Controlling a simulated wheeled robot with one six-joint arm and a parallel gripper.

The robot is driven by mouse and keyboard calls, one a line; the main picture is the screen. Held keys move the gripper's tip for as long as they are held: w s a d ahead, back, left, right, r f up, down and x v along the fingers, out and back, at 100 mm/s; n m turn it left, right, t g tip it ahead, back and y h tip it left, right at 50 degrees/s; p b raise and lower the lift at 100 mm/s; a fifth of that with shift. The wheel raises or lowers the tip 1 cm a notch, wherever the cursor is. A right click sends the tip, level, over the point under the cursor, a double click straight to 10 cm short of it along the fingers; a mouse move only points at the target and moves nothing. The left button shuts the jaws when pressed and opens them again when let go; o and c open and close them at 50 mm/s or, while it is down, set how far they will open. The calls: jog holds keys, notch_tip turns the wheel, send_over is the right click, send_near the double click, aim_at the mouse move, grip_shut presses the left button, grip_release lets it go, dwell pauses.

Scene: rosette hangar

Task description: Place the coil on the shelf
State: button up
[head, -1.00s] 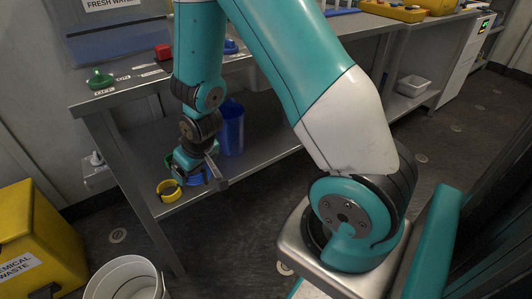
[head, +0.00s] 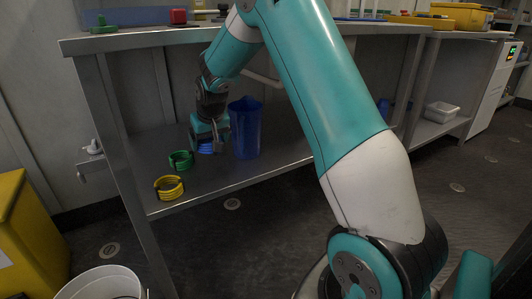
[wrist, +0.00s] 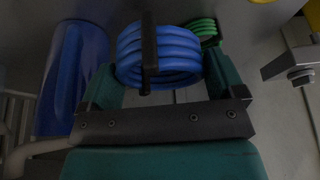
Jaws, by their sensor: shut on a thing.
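My gripper (head: 209,141) is shut on a blue coil (head: 206,148), low over the lower shelf (head: 240,178) of the steel bench. In the wrist view the blue coil (wrist: 171,62) shows as stacked rings between the jaws, with a dark bar in front. I cannot tell whether its underside touches the shelf. A green coil (head: 181,161) and a yellow coil (head: 169,188) stand on the shelf to the left of my gripper, the yellow one nearest the front edge. The green coil also shows in the wrist view (wrist: 203,30).
A blue jug (head: 246,128) stands on the shelf just right of my gripper. The bench top (head: 140,40) is above my wrist. A metal bracket (wrist: 290,55) shows at right in the wrist view. A white bucket (head: 103,283) and yellow bin (head: 30,235) stand at lower left.

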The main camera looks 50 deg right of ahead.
notch_tip(320, 180, down, 10)
jog(key=b, duration=0.5)
jog(key=shift+f, duration=0.1)
jog(key=o, duration=0.7)
jog(key=shift+c, duration=0.2)
jog(key=p+v, duration=0.5)
jog(key=v, duration=0.7)
jog(key=s+a+r+n+y, duration=0.1)
jog(key=s+a+r+n, duration=0.15)
jog(key=a, duration=0.35)
jog(key=s+a+r+n+y, duration=0.1)
jog(key=s+a+r, duration=0.1)
jog(key=s+a, duration=0.25)
jog(key=s+a+r+n+g+y, duration=0.1)
jog(key=s+a+n, duration=0.1)
jog(key=s+a, duration=0.3)
jog(key=s+a+r+n+g+y, duration=0.1)
jog(key=s+a, duration=0.4)
jog(key=s, duration=0.6)
jog(key=s+a+r+n+g+y, duration=0.1)
jog(key=s+a+n, duration=0.3)
jog(key=s, duration=0.4)
jog(key=shift+a+r+g, duration=0.4)
jog(key=shift+r+g, duration=0.25)
jog(key=shift+g, duration=0.05)
